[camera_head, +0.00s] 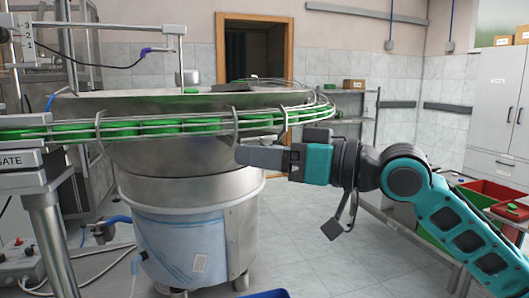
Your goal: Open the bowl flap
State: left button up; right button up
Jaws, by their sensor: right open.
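The large metal feeder bowl (160,103) stands left of centre on a round base. At the right of its rim a small dark plate (231,87) shows, which looks like the flap; at this size I cannot tell whether it is open or shut. Green caps (166,127) line the wire rail that curves around the bowl's front. My right gripper (245,156) reaches in from the right, below the rail and in front of the bowl's right side. It is open, with nothing seen in it. It looks apart from the dark plate. My left gripper is out of view.
The wire rail (318,108) curves around the bowl's right side, above my gripper. A gate box (20,160) on a post stands at the left. Red and green bins (480,193) lie at the right. The tiled floor (325,262) below my arm looks mostly clear.

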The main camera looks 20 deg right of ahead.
grip_shut()
dwell(0.5)
